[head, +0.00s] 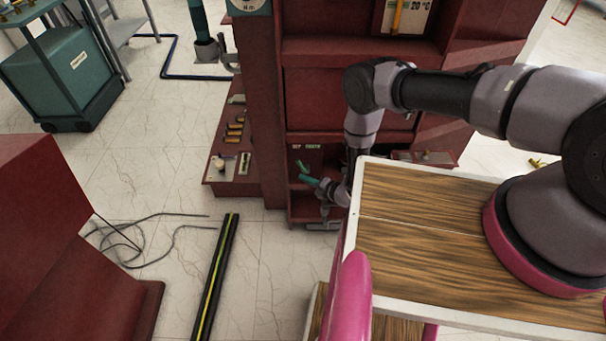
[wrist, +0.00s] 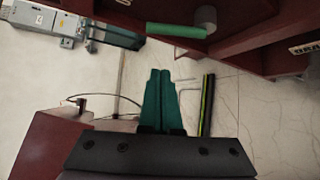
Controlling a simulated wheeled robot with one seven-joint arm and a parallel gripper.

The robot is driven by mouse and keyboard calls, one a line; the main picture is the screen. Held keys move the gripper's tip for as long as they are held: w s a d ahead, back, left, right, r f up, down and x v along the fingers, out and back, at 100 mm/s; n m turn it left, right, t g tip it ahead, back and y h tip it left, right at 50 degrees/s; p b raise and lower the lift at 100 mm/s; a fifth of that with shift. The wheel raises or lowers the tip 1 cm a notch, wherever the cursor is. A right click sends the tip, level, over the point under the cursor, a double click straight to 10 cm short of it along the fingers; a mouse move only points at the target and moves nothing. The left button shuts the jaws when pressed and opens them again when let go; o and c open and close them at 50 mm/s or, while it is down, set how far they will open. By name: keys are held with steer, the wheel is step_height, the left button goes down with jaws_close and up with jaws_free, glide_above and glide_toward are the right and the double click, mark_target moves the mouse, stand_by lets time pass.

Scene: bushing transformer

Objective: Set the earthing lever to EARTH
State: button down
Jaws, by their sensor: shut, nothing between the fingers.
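The earthing lever (head: 301,165) has a green handle and sits in a dark red cabinet bay, below a small lettered plate (head: 306,147). The plate's small text is hard to read. In the wrist view the green lever (wrist: 177,30) extends left from a grey round hub (wrist: 206,17), near the top of the picture. My gripper (head: 305,179) is just below the lever in the head view. Its teal fingers (wrist: 162,102) are together and empty, and a gap shows between them and the lever in the wrist view. Which marking the lever points to cannot be told.
A wood-topped bench (head: 430,215) stands close to the right of the bay. A panel with brass fittings (head: 234,130) lies left of it. A black and yellow strip (head: 215,275) and loose grey cables (head: 125,240) lie on the floor. Tiled floor in front is mostly open.

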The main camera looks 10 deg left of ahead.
mark_target(302, 167)
steer(key=x, duration=0.9)
steer(key=d, duration=0.1)
steer(key=w+d+r, duration=0.1)
steer(key=d+r, duration=0.1)
steer(key=shift+w+d, duration=0.25)
steer(key=shift+d, duration=0.05)
steer(key=shift+w+d+r, duration=0.1)
steer(key=shift+w+d, duration=0.05)
steer(key=shift+d, duration=0.35)
steer(key=d, duration=0.2)
steer(key=w+d, duration=0.1)
steer(key=d, duration=0.1)
stand_by(0.8)
